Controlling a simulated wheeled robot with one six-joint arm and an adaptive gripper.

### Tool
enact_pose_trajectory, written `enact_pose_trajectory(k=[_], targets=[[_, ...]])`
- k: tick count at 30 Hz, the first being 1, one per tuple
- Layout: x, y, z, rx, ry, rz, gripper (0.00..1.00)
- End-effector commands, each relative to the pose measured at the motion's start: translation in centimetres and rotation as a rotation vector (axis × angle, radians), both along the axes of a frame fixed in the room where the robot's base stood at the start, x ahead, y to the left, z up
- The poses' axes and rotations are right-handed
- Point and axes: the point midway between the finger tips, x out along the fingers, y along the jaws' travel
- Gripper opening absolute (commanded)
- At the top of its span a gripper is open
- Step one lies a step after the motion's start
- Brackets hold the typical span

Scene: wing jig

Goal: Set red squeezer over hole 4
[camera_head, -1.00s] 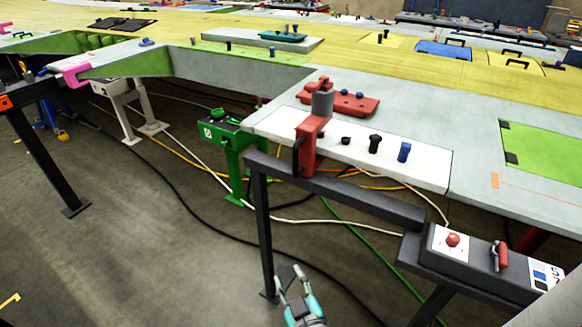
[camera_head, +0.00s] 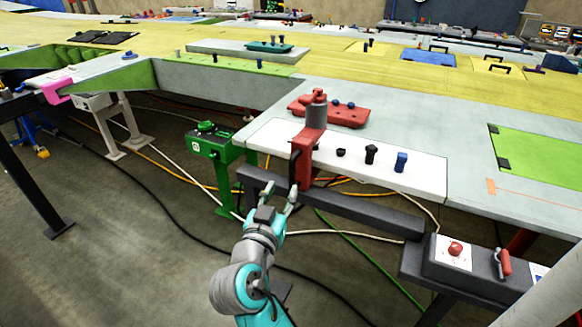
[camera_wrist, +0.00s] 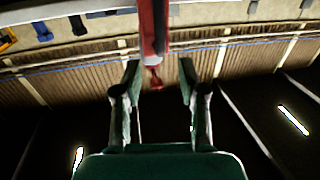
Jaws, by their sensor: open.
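The red squeezer (camera_head: 306,147), a red C-shaped tool with a grey cylinder on top, stands upright at the front edge of the white strip. It also shows in the wrist view (camera_wrist: 154,35), beyond my fingertips and roughly centred between them. My gripper (camera_head: 281,194) is open and empty, just below and left of the squeezer's lower part, apart from it as far as I can tell. Its two fingers spread wide in the wrist view (camera_wrist: 158,75). The white strip (camera_head: 425,175) carries a small black piece, a black plug and a blue plug. I cannot tell which spot is hole 4.
A dark rail (camera_head: 350,208) runs below the strip, close to my gripper. A green stand (camera_head: 212,145) is to the left. A red plate (camera_head: 335,110) lies behind the squeezer. A control box with a red button (camera_head: 455,249) is at right. Cables lie on the floor.

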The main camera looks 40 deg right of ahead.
Motion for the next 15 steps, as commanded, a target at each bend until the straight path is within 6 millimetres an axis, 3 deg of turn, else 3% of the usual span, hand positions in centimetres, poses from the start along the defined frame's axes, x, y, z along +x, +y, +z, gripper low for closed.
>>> enact_pose_trajectory(k=[15], targets=[[4.2,-7.1,0.0,-0.001,0.000,-0.002,0.41]])
